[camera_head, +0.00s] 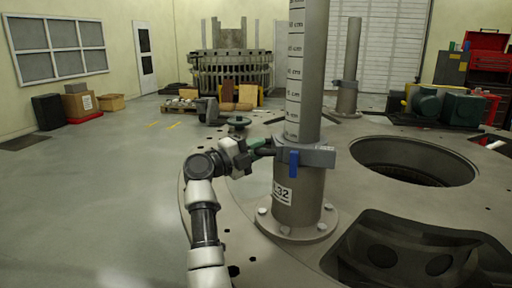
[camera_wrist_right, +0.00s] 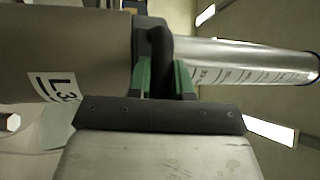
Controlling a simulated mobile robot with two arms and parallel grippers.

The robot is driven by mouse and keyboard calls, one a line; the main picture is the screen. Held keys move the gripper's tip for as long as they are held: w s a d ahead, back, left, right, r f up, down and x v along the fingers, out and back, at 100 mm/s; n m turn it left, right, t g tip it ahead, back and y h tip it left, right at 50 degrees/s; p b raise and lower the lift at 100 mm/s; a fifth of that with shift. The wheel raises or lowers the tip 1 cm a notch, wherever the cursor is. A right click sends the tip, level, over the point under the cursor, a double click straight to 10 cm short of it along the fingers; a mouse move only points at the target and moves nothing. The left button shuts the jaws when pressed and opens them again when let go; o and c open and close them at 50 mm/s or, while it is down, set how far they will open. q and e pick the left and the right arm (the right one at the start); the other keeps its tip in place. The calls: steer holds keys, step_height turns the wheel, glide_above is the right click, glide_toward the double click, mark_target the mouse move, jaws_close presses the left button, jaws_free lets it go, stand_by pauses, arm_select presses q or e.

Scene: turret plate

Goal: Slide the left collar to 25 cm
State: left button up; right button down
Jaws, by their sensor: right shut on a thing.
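A grey collar (camera_head: 318,156) sits around the near upright post (camera_head: 306,70), low down, just above the part with an L32 label (camera_head: 283,193). A blue lever (camera_head: 294,163) hangs on the collar's front. The post carries cm marks above the collar; their numbers are too small to read surely. My right gripper (camera_head: 262,146) is at the collar's left side, shut on its dark handle. In the right wrist view the green fingers (camera_wrist_right: 164,82) stand on both sides of the black handle (camera_wrist_right: 159,45). My left gripper is not in view.
The post's bolted flange (camera_head: 297,226) stands on a large round plate. A wide round hole (camera_head: 415,162) lies to the right, and a dark recess (camera_head: 410,255) at the front right. A second post with a collar (camera_head: 346,84) stands behind.

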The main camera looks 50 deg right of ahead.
steer(key=c, duration=1.4)
jaws_free()
steer(key=shift+f, duration=0.4)
steer(key=o, duration=0.3)
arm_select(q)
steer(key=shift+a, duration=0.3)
arm_select(e)
steer(key=shift+o, duration=0.3)
steer(key=shift+r, duration=0.1)
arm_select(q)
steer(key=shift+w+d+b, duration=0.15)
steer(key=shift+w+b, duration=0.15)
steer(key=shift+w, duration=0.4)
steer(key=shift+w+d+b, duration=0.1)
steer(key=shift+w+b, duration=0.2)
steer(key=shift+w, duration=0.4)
arm_select(e)
steer(key=v, duration=1)
steer(key=shift+w+a, duration=0.15)
steer(key=shift+a, duration=0.25)
